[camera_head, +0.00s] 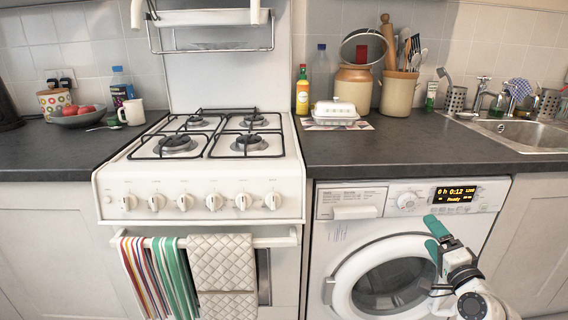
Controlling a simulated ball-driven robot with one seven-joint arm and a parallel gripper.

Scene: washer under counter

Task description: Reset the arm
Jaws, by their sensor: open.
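My gripper (440,240) is at the lower right, in front of the white washer (340,230). Its teal-tipped fingers point up and to the left, below the washer's lit display (456,195). The fingers are apart and nothing shows between them. My arm comes in from the bottom right and covers the right edge of the washer's round door (350,272). The door appears shut. I cannot tell whether my gripper touches the washer front.
A white gas cooker (200,190) stands left of the washer, with towels (225,265) on its rail. The dark counter (400,147) above the washer holds a butter dish (335,111), a sauce bottle (302,92) and a utensil crock (398,94). A sink (535,135) is at the right.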

